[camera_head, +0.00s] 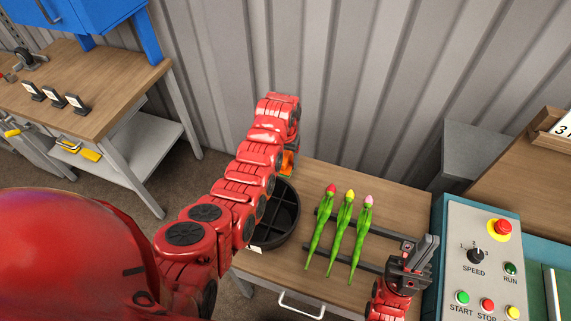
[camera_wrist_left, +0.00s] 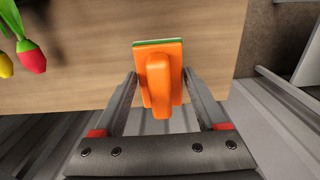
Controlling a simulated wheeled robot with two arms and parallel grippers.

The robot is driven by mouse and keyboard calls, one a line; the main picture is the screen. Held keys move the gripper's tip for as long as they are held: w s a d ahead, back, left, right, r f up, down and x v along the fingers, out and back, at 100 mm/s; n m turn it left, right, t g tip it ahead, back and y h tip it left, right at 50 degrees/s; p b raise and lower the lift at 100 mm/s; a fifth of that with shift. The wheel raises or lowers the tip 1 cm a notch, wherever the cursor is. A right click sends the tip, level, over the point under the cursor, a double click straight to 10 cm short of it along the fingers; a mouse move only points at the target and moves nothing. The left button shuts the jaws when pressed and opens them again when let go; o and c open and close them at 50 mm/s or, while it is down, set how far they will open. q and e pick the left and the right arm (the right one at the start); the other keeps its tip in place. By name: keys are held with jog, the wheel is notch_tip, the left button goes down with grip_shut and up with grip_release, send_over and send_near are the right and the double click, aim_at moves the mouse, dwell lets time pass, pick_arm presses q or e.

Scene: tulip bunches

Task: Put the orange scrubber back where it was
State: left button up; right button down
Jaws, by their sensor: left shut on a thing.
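The orange scrubber (camera_wrist_left: 162,75) has a raised handle and a green-and-white edge. In the left wrist view it sits between the fingers of my left gripper (camera_wrist_left: 160,82), which is shut on it. In the head view, a small orange part of the scrubber (camera_head: 287,162) shows at the back left of the wooden table (camera_head: 395,195); my left arm hides the rest and the gripper. I cannot tell whether the scrubber touches the table. My right gripper (camera_head: 422,252) is over the table's right edge, away from the scrubber; its finger gap is unclear.
A round black divided container (camera_head: 285,215) stands on the table just in front of the scrubber, partly behind my left arm. Three tulips (camera_head: 343,235) lie across dark bars in the middle. A control panel (camera_head: 480,265) stands at right. A corrugated wall (camera_head: 340,90) rises behind.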

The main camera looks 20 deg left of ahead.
aim_at(285, 157)
pick_arm(q)
jog(key=shift+f, duration=0.25)
notch_tip(285, 157, down, 2)
jog(key=shift+f+p, duration=0.1)
jog(key=shift+p, duration=0.3)
jog(key=shift+f, duration=0.5)
jog(key=o, duration=1.2)
jog(key=shift+o, duration=0.2)
notch_tip(285, 157, up, 10)
jog(key=b, duration=0.2)
jog(key=shift+f+b, duration=0.25)
jog(key=shift+b, duration=0.1)
jog(key=shift+r+p, duration=0.95)
jog(key=shift+p, duration=0.25)
jog(key=shift+r+p, duration=0.35)
jog(key=shift+r, duration=0.15)
jog(key=shift+f, duration=0.1)
